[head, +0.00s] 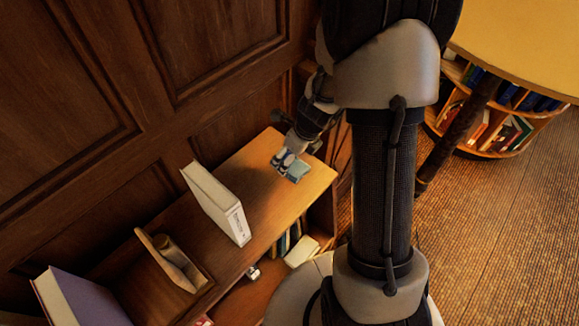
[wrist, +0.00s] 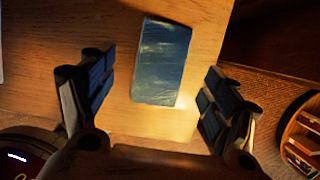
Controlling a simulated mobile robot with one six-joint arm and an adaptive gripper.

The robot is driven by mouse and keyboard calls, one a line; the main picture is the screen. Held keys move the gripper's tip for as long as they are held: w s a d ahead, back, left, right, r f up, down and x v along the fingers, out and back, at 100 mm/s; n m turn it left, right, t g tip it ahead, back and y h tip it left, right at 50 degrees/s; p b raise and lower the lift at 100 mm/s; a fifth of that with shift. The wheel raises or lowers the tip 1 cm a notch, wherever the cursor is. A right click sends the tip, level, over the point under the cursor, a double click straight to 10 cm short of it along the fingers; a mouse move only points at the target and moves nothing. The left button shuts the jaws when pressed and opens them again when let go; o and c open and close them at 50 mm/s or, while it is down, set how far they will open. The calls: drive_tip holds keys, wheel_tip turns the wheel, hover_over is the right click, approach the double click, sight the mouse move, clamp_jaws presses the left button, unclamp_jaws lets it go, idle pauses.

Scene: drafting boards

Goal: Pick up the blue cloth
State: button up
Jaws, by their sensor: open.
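The blue cloth (wrist: 161,62) lies flat on the wooden shelf top (wrist: 210,12), a folded rectangle with a mottled surface. In the head view the cloth (head: 297,171) is near the far right end of the shelf top, partly hidden by my gripper. My gripper (head: 287,166) is above the cloth, pointing down at it. In the wrist view my gripper (wrist: 155,97) is open, with one finger to the left of the cloth and one to the right. Nothing is between the fingers' pads, and the cloth appears apart from both.
A white book or binder (head: 216,204) stands upright on the shelf top, left of the cloth. A wooden holder (head: 172,262) and a purple book (head: 80,299) are further toward the near left. A panelled wall (head: 90,120) runs behind. A round bookcase (head: 490,125) stands at right.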

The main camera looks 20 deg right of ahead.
drive_tip(key=b+x, duration=0.1)
drive_tip(key=x, duration=0.2)
drive_tip(key=shift+w+d+f+b, duration=0.1)
drive_tip(key=shift+f+b, duration=0.25)
drive_tip(key=shift+f, duration=0.05)
drive_tip(key=shift+r, duration=0.1)
drive_tip(key=shift+c, duration=0.5)
drive_tip(key=c, duration=1)
drive_tip(key=shift+r, duration=0.15)
wheel_tip(320, 180, up, 20)
drive_tip(key=p, duration=1)
